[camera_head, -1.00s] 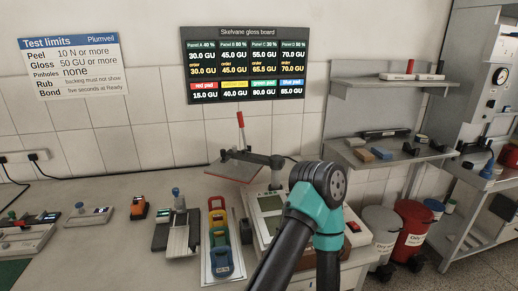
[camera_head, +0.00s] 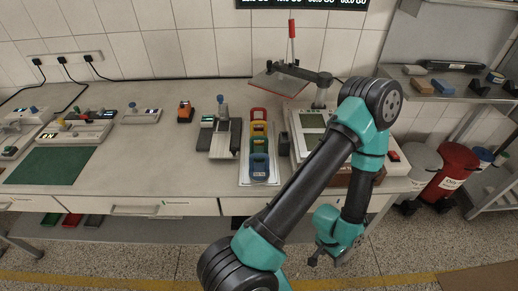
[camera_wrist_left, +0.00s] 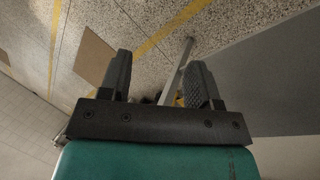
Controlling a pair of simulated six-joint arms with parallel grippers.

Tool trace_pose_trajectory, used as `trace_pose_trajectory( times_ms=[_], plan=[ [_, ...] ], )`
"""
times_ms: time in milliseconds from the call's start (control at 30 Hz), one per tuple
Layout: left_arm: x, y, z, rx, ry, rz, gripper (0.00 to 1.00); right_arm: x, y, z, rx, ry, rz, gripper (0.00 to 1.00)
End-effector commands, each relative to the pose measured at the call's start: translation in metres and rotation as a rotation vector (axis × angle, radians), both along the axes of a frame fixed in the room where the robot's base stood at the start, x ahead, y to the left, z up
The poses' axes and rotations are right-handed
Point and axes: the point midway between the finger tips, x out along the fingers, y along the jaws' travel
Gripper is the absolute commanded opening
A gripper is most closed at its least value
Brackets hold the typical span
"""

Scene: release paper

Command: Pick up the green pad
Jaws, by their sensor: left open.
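The green pad (camera_head: 259,145) stands in a row of coloured pads on a white tray (camera_head: 246,181) on the bench, between the yellow pad (camera_head: 258,128) and the blue pad (camera_head: 259,164). The red pad (camera_head: 258,114) is at the far end of the row. My left gripper (camera_head: 325,254) hangs low over the floor in front of the bench, below and to the right of the pads. In the left wrist view its two fingers (camera_wrist_left: 160,82) are apart with nothing between them. The pads do not show there. My right gripper is out of view.
A press with a red-handled lever (camera_head: 292,45) stands behind and right of the pads. A grey fixture (camera_head: 221,140) is just left of the tray. A dark green mat (camera_head: 50,165) lies at left. A red bin (camera_head: 451,170) stands at right.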

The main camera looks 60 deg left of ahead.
Motion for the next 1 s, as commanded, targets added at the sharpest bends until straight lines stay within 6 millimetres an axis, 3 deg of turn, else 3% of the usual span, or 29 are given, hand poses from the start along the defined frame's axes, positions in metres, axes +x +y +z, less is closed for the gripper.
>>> trace_pose_trajectory(
  times_ms=[433, 767, 867, 1000],
  plan=[
    [0.0, 0.0, 0.0, 0.0, 0.0, 0.0, 1.0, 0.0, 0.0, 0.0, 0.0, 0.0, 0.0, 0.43],
    [0.008, 0.0, 0.006, -0.002, -0.014, -0.012, 1.0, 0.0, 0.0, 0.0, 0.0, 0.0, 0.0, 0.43],
    [0.023, 0.001, 0.018, -0.006, -0.044, -0.042, 1.0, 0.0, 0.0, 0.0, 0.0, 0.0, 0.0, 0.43],
    [0.059, 0.002, 0.051, -0.006, -0.113, -0.12, 1.0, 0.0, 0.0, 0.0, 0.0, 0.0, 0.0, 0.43]
  ],
)
